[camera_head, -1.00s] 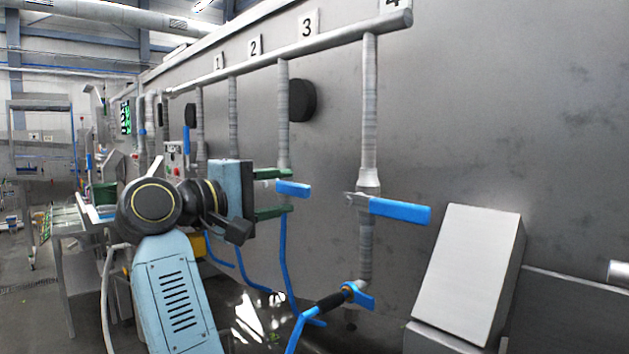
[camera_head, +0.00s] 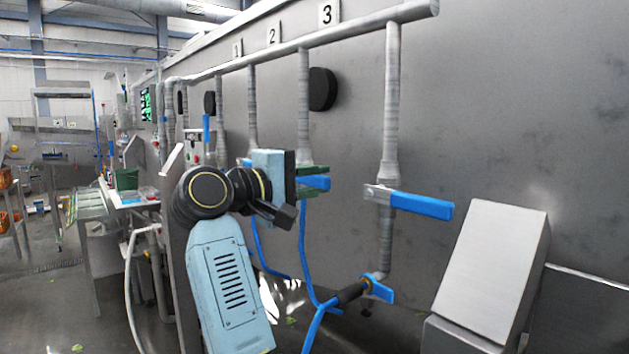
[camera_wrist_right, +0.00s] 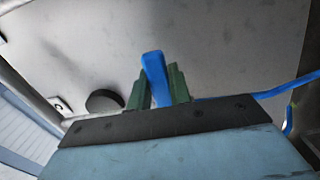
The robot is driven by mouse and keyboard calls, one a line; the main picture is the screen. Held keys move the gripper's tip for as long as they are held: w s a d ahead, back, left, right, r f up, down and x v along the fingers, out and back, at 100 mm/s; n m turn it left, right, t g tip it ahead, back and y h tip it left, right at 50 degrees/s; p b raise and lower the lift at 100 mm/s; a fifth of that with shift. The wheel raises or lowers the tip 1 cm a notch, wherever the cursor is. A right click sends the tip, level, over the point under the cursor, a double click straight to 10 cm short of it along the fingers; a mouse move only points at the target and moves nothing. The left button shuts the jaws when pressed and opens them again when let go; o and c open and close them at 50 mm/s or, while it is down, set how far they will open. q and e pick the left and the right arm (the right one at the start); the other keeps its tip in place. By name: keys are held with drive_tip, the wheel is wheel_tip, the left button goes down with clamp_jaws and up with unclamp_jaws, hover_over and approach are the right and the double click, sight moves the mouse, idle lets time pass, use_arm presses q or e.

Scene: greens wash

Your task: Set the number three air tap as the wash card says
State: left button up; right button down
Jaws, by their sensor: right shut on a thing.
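The number three air tap has a blue lever handle (camera_head: 319,183) on the grey pipe under the "3" plate (camera_head: 328,13). The handle sticks out to the right, across the upright pipe. My right gripper (camera_head: 312,181) is shut on this handle, one green finger above and one below. In the right wrist view the blue handle (camera_wrist_right: 154,70) stands between the two green fingers (camera_wrist_right: 158,88). The gripper body hides the valve body. My left gripper is not in view. I cannot make out a readable wash card.
The rightmost pipe has its own blue lever (camera_head: 420,206), also sticking out to the right. A blue hose (camera_head: 318,325) joins that pipe's foot. A pale sloped box (camera_head: 492,262) stands at the right. A black round disc (camera_head: 322,89) is on the wall. A green screen (camera_head: 146,105) hangs far left.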

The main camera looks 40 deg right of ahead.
drive_tip(key=shift+r, duration=0.1)
wheel_tip(320, 180, up, 2)
drive_tip(key=n, duration=0.3)
drive_tip(key=shift+w, duration=0.15)
drive_tip(key=shift+w+r+n+p, duration=0.35)
drive_tip(key=shift+r+n, duration=0.3)
drive_tip(key=shift+n, duration=0.35)
drive_tip(key=shift+w+r+n+p, duration=0.25)
drive_tip(key=shift+r+n+p, duration=0.3)
drive_tip(key=shift+n, duration=0.45)
drive_tip(key=shift+r, duration=0.1)
drive_tip(key=c, duration=1.3)
unclamp_jaws()
drive_tip(key=shift+a, duration=0.1)
drive_tip(key=a, duration=0.4)
drive_tip(key=a+b, duration=0.1)
drive_tip(key=a, duration=0.4)
drive_tip(key=s+a, duration=0.1)
drive_tip(key=a, duration=0.3)
drive_tip(key=shift+a+b, duration=0.15)
drive_tip(key=shift+b, duration=0.15)
